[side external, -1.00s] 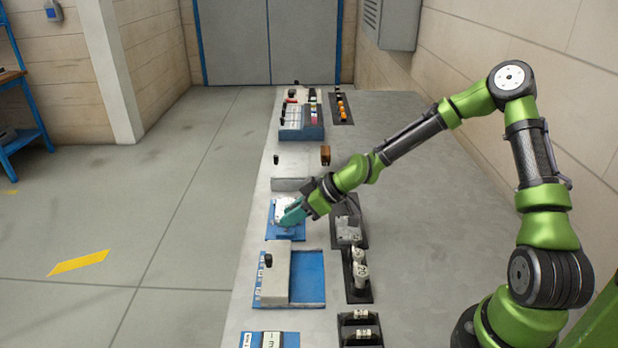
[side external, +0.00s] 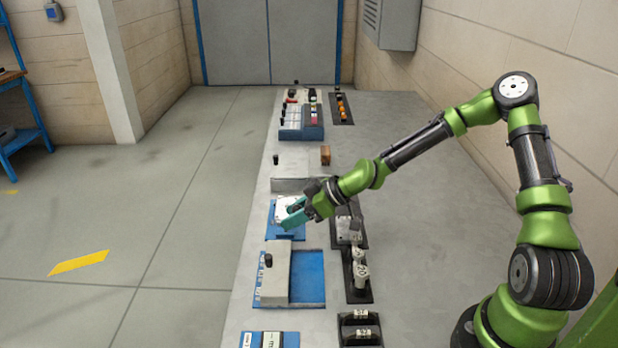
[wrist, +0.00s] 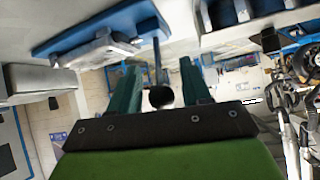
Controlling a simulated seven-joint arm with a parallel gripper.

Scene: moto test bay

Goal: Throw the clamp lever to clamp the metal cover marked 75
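A pale metal cover (side external: 282,206) sits on a blue fixture base (side external: 285,234) in the middle of the bench. No 75 is legible on it. In the wrist view the cover (wrist: 95,50) lies on the blue base (wrist: 75,35) at upper left. A dark lever stem (wrist: 157,58) stands out beside it, and a round black knob (wrist: 161,97) shows between the fingers. My gripper (wrist: 160,75) has its two teal fingers apart, with gaps visible on both sides of the knob. In the side view my gripper (side external: 290,217) is over the fixture and hides part of it; the lever cannot be made out there.
A grey block (side external: 275,272) on a blue tray (side external: 311,280) stands nearer the camera. A black holder with pale cylinders (side external: 360,276) and grey parts (side external: 347,228) lie to the right. A low grey block (side external: 290,184) is behind.

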